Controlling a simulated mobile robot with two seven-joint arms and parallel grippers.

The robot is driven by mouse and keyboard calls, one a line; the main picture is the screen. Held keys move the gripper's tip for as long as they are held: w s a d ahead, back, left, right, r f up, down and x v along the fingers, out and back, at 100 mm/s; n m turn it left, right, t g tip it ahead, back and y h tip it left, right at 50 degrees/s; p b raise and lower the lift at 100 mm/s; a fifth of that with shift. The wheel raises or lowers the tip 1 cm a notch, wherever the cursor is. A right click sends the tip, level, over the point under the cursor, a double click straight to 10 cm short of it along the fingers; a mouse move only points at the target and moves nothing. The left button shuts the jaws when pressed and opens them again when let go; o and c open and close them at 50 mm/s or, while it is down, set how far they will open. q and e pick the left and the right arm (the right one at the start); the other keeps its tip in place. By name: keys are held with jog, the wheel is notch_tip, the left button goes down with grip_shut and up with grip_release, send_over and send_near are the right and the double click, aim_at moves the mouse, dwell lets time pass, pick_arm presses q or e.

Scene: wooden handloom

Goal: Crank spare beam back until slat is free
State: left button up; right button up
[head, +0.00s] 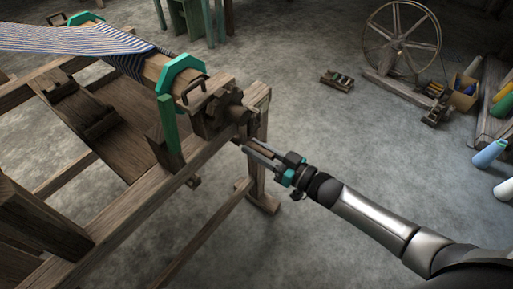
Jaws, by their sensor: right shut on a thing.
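The beam (152,68), with teal octagonal end flanges (181,74) and striped threads (100,42) wound on it, lies across the top of the wooden loom frame. A dark toothed wheel (224,108) sits at its near end. My right gripper (248,147) comes in from the lower right, with its fingertips just below the wheel at the frame's corner post. It is shut on what looks like the crank handle, mostly hidden between the fingers. I cannot make out which piece is the slat. My left gripper is out of view.
A green upright piece (168,124) stands on the loom rail beside the beam. A spinning wheel (401,42), a small tray (337,80) and a cardboard box (462,94) stand on the floor behind.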

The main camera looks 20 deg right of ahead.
grip_shut()
dwell(0.9)
